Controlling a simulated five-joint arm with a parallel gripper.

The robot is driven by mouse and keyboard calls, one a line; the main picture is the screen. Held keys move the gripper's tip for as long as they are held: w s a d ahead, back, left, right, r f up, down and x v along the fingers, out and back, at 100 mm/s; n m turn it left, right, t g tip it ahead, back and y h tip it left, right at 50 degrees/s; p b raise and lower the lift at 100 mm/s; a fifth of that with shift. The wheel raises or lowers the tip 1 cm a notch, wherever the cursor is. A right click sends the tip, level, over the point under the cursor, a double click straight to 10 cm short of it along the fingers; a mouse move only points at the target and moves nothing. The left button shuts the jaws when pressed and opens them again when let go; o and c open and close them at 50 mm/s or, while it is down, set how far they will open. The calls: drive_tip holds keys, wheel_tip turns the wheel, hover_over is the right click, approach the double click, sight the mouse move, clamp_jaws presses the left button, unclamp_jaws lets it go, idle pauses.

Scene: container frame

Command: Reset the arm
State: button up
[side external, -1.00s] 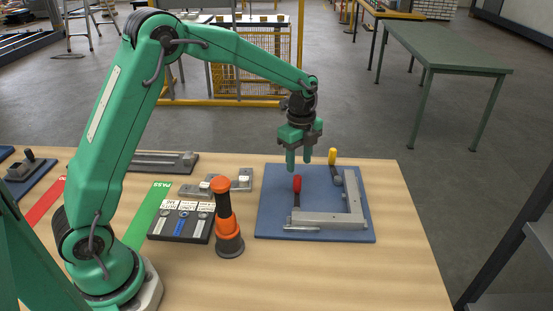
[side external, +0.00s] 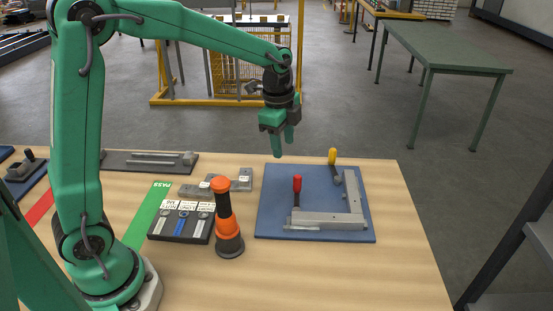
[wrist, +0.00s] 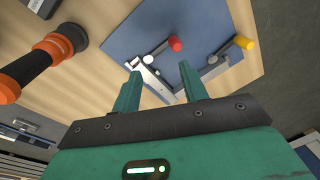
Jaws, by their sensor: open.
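My gripper (side external: 283,145) is open and empty, in the air above the back left edge of the blue plate (side external: 272,222) in the side view. In the wrist view its two green fingers (wrist: 158,92) are apart with nothing between them. My arm is bent, with its forearm reaching to the right. The blue plate carries a grey metal L-shaped frame (side external: 326,219), a red-handled clamp (side external: 297,184) and a yellow-handled clamp (side external: 332,157). The red handle (wrist: 175,43) and yellow handle (wrist: 244,42) also show in the wrist view.
An orange and black cylindrical tool (side external: 227,220) stands left of the plate. Beside it are a dark labelled tray (side external: 180,224), a green PASS strip (side external: 150,208) and grey metal parts (side external: 240,180). The wooden table (side external: 400,255) is clear at the front right.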

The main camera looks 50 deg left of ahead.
drive_tip(key=s+r+n+t, duration=0.2)
drive_tip(key=s+n, duration=0.5)
drive_tip(key=s, duration=0.4)
drive_tip(key=s+r+n+t, duration=0.2)
drive_tip(key=s+r+n, duration=0.2)
drive_tip(key=s+n, duration=0.3)
drive_tip(key=shift+s+a+r, duration=0.15)
drive_tip(key=shift+s+a, duration=0.3)
drive_tip(key=shift+s, duration=1.7)
drive_tip(key=shift+w+r, duration=0.1)
